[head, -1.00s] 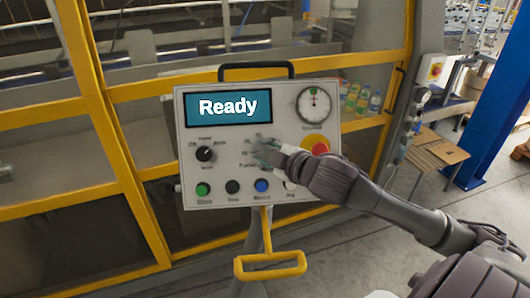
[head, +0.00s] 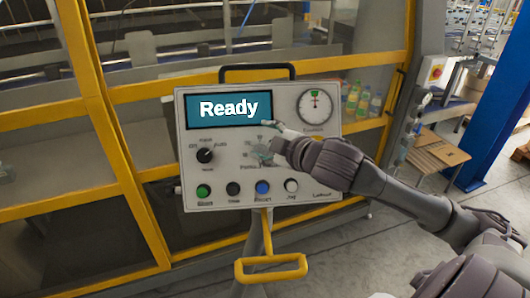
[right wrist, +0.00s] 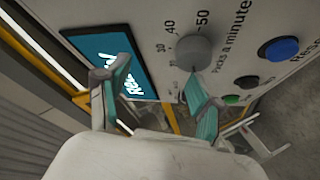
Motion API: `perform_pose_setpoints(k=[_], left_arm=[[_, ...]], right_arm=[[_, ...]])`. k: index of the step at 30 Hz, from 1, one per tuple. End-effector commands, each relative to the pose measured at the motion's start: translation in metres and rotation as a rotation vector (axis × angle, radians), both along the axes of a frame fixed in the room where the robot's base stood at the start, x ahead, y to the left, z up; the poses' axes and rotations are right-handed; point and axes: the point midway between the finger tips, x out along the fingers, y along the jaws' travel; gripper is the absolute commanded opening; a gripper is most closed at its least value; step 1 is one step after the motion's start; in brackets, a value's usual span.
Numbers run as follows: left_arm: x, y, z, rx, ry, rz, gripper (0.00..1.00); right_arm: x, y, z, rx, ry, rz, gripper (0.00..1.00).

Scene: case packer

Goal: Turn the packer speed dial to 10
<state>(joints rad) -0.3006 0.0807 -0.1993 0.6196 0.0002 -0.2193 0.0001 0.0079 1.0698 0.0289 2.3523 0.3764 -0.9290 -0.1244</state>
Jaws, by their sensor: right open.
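The speed dial, a round grey knob (right wrist: 194,52), is on the control panel (head: 222,160), with 30, 40 and 50 and "Packs a minute" printed around it in the right wrist view. Its pointer setting cannot be read. My right gripper (head: 264,138) is open in front of the panel. In the right wrist view one teal finger reaches the dial's lower edge; contact cannot be told. The other finger is over the display (right wrist: 122,72), so the dial is not between the fingers. In the head view the gripper partly covers the dial. My left gripper is not in view.
The display (head: 228,109) reads "Ready". A mode knob (head: 205,156) and green (head: 203,191), black (head: 233,189), blue (head: 262,188) and white (head: 291,185) buttons are close by. A gauge (head: 315,105) is at upper right. A yellow handle (head: 270,268) sticks out below.

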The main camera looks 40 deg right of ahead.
Motion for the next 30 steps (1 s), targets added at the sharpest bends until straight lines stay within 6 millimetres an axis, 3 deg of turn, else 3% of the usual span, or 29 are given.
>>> perform_pose_setpoints(k=[3, 10, 30], left_arm=[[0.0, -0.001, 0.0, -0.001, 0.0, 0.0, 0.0], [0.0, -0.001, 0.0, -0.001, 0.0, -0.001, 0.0], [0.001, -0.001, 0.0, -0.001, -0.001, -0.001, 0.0]], right_arm=[[0.001, 0.0, 0.027, -0.004, -0.005, 0.0, 0.65], [0.0, 0.0, 0.056, -0.002, 0.001, 0.0, 0.65], [0.0, 0.0, 0.061, 0.0, 0.005, 0.0, 0.65]])
